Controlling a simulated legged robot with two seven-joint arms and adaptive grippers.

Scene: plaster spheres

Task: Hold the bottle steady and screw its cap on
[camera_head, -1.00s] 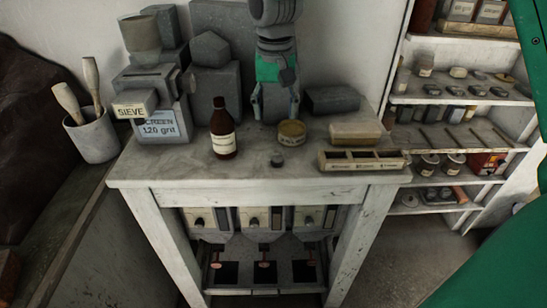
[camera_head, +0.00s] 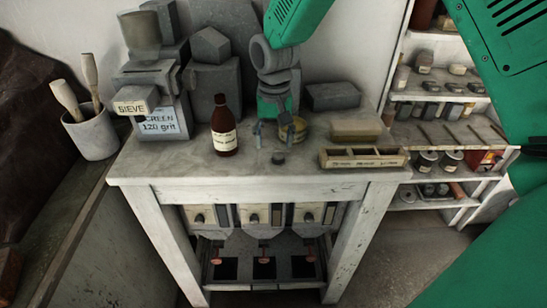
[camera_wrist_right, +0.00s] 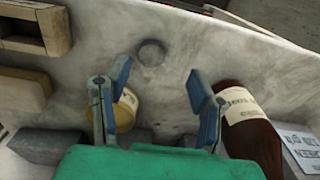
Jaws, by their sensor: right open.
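The brown bottle (camera_head: 224,138) with a cream label stands upright on the workbench; in the right wrist view it (camera_wrist_right: 255,140) lies to the right of the fingers. A small dark round cap (camera_head: 278,158) lies on the bench to the right of and in front of the bottle. My right gripper (camera_head: 274,133) is open and empty, just behind the cap. In the right wrist view, the cap (camera_wrist_right: 151,52) shows beyond the gap between the open fingertips (camera_wrist_right: 158,75), apart from them. My left gripper is not in view.
A yellowish tin (camera_head: 298,131) sits beside my right fingers, partly hidden. A compartmented wooden tray (camera_head: 362,163) and a tan block (camera_head: 356,129) are to the right. A sieve machine (camera_head: 160,100) stands behind left. The bench front (camera_head: 240,173) is clear.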

